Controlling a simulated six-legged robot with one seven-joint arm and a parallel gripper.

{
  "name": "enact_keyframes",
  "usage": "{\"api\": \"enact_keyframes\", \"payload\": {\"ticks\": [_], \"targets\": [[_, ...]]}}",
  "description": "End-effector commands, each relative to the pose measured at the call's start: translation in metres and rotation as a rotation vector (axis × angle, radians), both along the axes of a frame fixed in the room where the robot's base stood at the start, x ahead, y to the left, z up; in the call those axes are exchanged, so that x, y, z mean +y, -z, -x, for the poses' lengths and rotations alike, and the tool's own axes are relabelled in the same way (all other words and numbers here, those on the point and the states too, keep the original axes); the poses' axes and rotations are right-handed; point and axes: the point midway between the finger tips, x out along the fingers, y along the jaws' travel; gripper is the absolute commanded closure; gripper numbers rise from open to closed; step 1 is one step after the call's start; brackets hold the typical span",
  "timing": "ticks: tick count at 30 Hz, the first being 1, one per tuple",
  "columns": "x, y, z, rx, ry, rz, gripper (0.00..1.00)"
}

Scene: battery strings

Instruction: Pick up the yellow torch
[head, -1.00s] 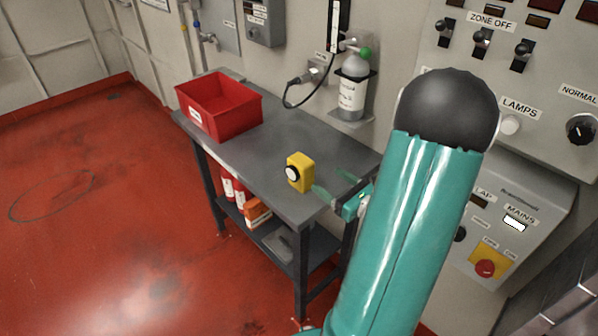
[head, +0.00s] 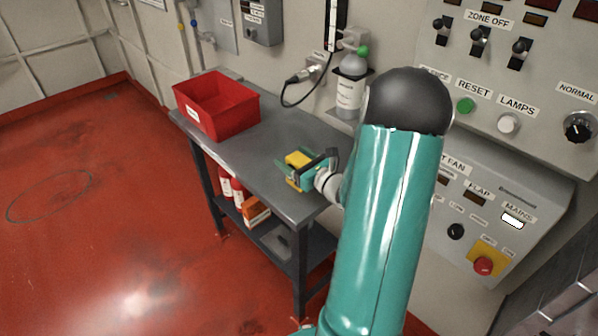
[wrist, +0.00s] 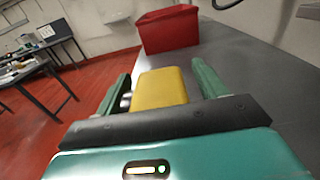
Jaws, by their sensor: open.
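The yellow torch (head: 298,159) is a small boxy lamp standing on the near end of the grey bench. It also shows in the wrist view (wrist: 160,88), lying between my two green fingers. My gripper (head: 283,169) is around the torch and open, one finger on each side. In the wrist view my gripper (wrist: 165,85) has a gap between the torch and the right finger. The torch's left side, with a round lens part, is close to the left finger. Contact there cannot be told. In the head view my gripper hides much of the torch.
A red bin (head: 217,103) stands at the bench's far end. The grey bench (head: 262,133) is clear between bin and torch. A bottle (head: 349,88) hangs on the wall behind. A control panel (head: 500,200) stands to the right. Red containers and an orange box (head: 255,212) sit on the lower shelf.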

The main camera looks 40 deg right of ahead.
Motion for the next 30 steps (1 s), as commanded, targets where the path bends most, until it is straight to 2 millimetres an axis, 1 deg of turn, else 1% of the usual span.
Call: {"api": "enact_keyframes", "payload": {"ticks": [6,8,9,11,15,24,30], "targets": [[0.000,0.000,-0.002,0.001,0.000,0.000,0.29],[0.000,0.000,-0.002,0.001,0.000,0.001,0.41],[0.000,0.000,-0.001,0.001,0.000,0.001,0.49],[0.000,0.000,-0.001,0.001,0.000,0.001,0.60],[0.000,0.000,-0.001,0.001,0.000,0.001,0.88],[0.000,-0.002,-0.001,-0.001,0.000,0.002,0.88],[0.000,-0.015,-0.002,-0.001,0.000,0.004,0.88]]}}
